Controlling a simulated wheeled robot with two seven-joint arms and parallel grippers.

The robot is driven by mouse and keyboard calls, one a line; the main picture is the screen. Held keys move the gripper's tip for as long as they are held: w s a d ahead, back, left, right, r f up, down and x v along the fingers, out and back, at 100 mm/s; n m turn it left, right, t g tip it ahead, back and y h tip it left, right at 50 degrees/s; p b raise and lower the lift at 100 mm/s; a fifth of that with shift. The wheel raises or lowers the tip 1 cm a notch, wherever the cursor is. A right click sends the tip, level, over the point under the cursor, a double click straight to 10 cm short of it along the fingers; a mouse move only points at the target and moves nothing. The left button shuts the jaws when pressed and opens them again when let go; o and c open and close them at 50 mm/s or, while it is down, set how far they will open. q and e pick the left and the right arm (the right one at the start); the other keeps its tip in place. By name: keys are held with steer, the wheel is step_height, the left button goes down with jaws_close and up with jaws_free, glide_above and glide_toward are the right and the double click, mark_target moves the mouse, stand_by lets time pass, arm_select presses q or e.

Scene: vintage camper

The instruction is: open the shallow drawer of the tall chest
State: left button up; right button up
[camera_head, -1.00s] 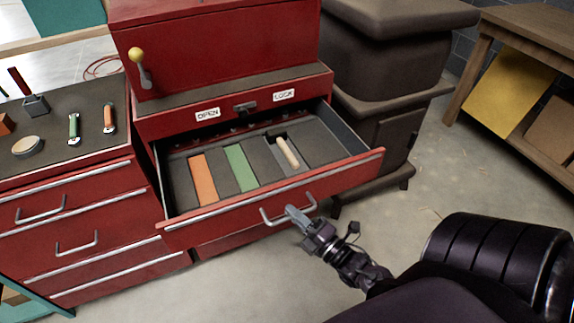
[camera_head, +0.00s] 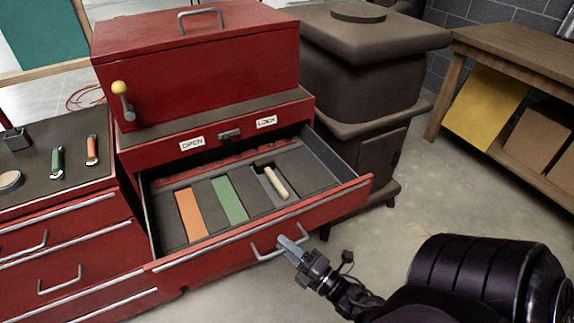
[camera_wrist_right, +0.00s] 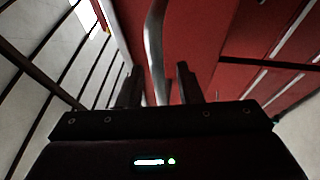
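The tall red chest (camera_head: 200,75) has its shallow drawer (camera_head: 330,209) pulled well out, with the grey tray inside exposed. The drawer's front carries a metal bar handle (camera_head: 262,256). My right gripper (camera_head: 291,247) is at the right part of this handle. In the right wrist view, the handle (camera_wrist_right: 155,45) runs between the two dark fingers of my right gripper (camera_wrist_right: 158,88). The fingers stand apart, and a gap shows between the handle and the right finger. My left gripper is not in view.
In the drawer lie an orange block (camera_head: 190,214), a green block (camera_head: 230,200) and a pale rod (camera_head: 275,182). A lever with a yellow knob (camera_head: 119,88) is on the chest. A dark stove (camera_head: 365,90) stands right of it. A lower red cabinet (camera_head: 60,250) is at left.

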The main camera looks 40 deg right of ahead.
steer(key=b+v, duration=0.1)
steer(key=v, duration=0.6)
steer(key=shift+s, duration=0.4)
steer(key=shift+d+f, duration=0.1)
steer(key=shift+f, duration=0.1)
